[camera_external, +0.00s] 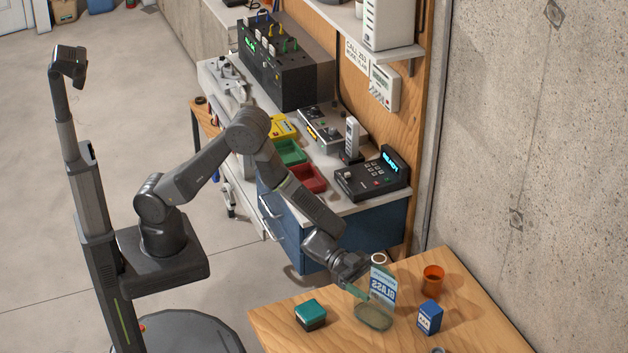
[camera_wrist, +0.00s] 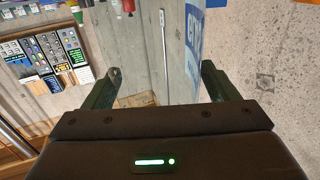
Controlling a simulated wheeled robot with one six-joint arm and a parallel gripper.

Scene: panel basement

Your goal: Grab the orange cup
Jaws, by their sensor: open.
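The orange cup (camera_external: 432,281) stands upright on the wooden table (camera_external: 282,325), near its back right part by the wall. My gripper (camera_external: 366,288) is over the table to the left of the cup, apart from it. A see-through container with a blue-and-white label (camera_external: 382,292) is right at my gripper in the outside view; whether they touch I cannot tell. In the wrist view my gripper (camera_wrist: 162,78) is open, and the blue-lettered label (camera_wrist: 195,40) shows near its right finger. The orange cup is not visible in the wrist view.
A blue box (camera_external: 429,317) stands in front of the cup. A teal-topped box (camera_external: 311,314) is at the table's left. A small white-rimmed round item (camera_external: 378,259) is near the back edge. The concrete wall (camera_external: 530,150) is close on the right.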

